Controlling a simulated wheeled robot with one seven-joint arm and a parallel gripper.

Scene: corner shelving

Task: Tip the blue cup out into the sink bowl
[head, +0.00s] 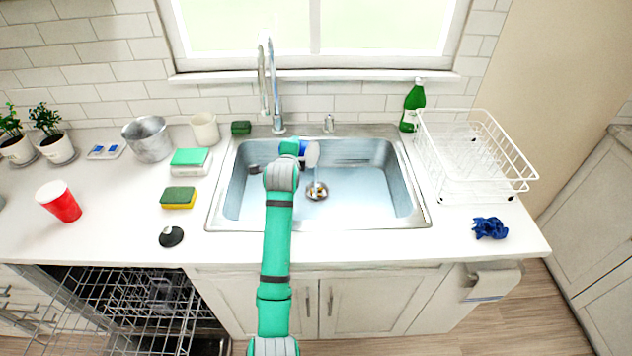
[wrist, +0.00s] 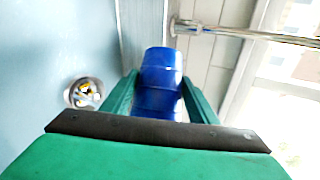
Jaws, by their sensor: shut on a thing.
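The blue cup (head: 302,149) is tilted on its side above the sink bowl (head: 360,185), its pale mouth facing right in the head view. My gripper (head: 291,150) is shut on it; in the wrist view the blue cup (wrist: 161,82) sits between the two green fingers of my gripper (wrist: 160,100). A thin pale streak runs from below the cup's mouth down to the drain (head: 317,191). White and yellowish bits lie at the drain, which also shows in the wrist view (wrist: 84,93). The cup's inside is not clearly visible.
The tall faucet (head: 278,120) stands behind the sink, left of the cup. A white dish rack (head: 470,185) and a green bottle (head: 412,105) are right. Sponges (head: 178,197), a metal pot (head: 148,138) and a red cup (head: 62,204) are left. The dishwasher is open below.

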